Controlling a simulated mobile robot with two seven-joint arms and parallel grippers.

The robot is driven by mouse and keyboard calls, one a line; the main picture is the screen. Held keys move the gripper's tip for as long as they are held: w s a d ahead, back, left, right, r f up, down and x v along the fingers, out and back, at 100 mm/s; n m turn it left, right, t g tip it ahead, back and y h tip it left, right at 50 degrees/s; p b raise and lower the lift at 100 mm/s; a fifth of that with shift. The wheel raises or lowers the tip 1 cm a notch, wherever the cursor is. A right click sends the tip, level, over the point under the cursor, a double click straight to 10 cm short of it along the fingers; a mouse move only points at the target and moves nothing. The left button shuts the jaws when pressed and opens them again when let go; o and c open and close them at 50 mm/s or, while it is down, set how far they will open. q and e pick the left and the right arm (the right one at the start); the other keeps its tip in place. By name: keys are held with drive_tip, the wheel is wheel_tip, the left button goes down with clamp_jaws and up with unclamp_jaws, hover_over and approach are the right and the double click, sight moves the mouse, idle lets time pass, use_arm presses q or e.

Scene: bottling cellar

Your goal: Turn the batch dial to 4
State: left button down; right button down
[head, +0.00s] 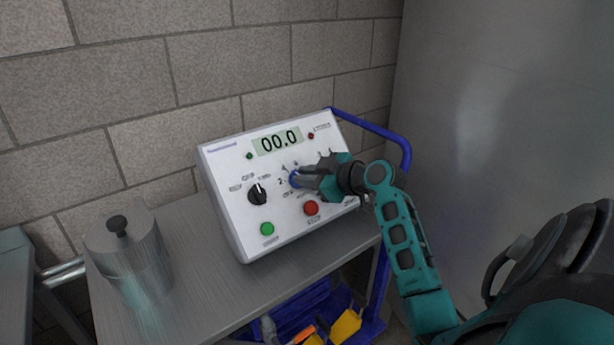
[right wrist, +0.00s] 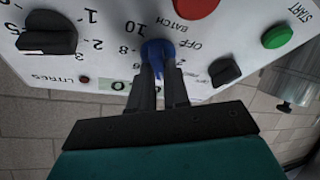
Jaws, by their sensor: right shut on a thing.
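The batch dial (head: 293,179) is a blue knob in the middle of the white control box's sloping face. My right gripper (head: 303,178) is shut on it, reaching in from the right. The right wrist view, upside down, shows the blue dial (right wrist: 157,48) between the two dark fingers (right wrist: 158,72). OFF, 8 and 10 are readable around it there, with BATCH printed nearby. A 2 shows left of it in the head view. The fingers cover part of the scale, and I cannot tell which number the dial points to. My left gripper is not in view.
The control box (head: 233,218) has a display (head: 277,141) reading 00.0, a black knob (head: 257,194), a green button (head: 267,229) and a red button (head: 311,208). Another black knob, marked LITRES (right wrist: 47,34), sits beside the dial. A lidded metal pot (head: 130,259) stands left on the bench.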

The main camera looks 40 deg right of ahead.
drive_tip(key=shift+r+m+p, duration=0.1)
drive_tip(key=shift+m+p, duration=0.3)
drive_tip(key=shift+m, duration=0.2)
drive_tip(key=shift+m+t+h, duration=0.3)
drive_tip(key=c, duration=1.1)
unclamp_jaws()
drive_tip(key=a+v, duration=0.1)
drive_tip(key=v, duration=1.1)
drive_tip(key=shift+s+d, duration=0.45)
drive_tip(key=shift+d, duration=0.05)
